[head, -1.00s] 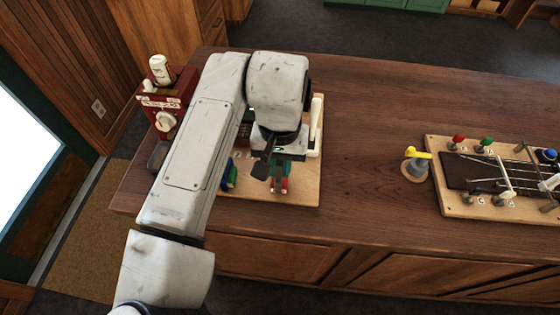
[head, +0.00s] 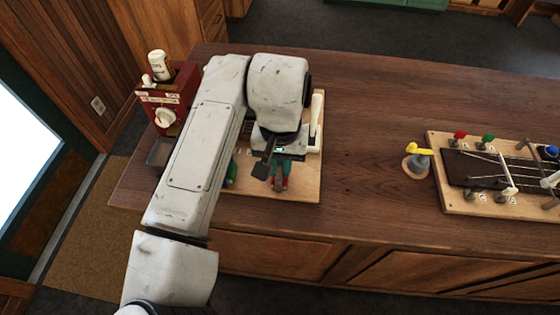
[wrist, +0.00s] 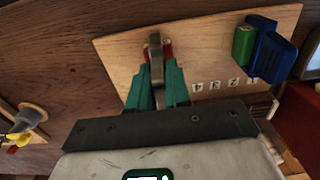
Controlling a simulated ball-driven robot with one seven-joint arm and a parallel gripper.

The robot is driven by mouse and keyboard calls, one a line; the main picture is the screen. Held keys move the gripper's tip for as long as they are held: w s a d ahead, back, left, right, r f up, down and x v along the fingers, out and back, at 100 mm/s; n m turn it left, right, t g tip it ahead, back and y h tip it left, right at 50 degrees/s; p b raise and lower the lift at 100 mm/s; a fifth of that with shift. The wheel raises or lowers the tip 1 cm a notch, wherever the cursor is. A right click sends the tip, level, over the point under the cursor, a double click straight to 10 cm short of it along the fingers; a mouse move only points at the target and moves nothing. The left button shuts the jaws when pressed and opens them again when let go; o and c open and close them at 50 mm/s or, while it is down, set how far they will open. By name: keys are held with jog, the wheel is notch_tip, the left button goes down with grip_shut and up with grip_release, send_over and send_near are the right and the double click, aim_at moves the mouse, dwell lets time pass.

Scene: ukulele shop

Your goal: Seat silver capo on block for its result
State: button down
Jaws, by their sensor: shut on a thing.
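My gripper (wrist: 157,72) is shut on a narrow silver-grey piece (wrist: 156,62), which looks like the silver capo. The piece stands between the teal fingers, with red at their tips. In the head view my gripper (head: 280,184) is over the front right of the left wooden board (head: 306,190), which also shows in the wrist view (wrist: 205,30). I cannot tell whether the piece touches the board. The block cannot be singled out with certainty; my arm and wrist hide much of this board.
A blue piece (wrist: 272,52) and a green piece (wrist: 243,45) stand on the board beside printed numbers. A pale upright handle (head: 316,112) is at its right edge. A red box (head: 165,95) stands left. A yellow-topped grey stand (head: 416,163) and a stringed board (head: 455,203) are right. Counter between is clear.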

jog(key=shift+f, duration=0.4)
jog(key=c, duration=1.4)
grip_release()
jog(key=shift+o, duration=0.2)
notch_tip(320, 180, up, 6)
jog(key=p, duration=0.5)
jog(key=shift+r, duration=2.5)
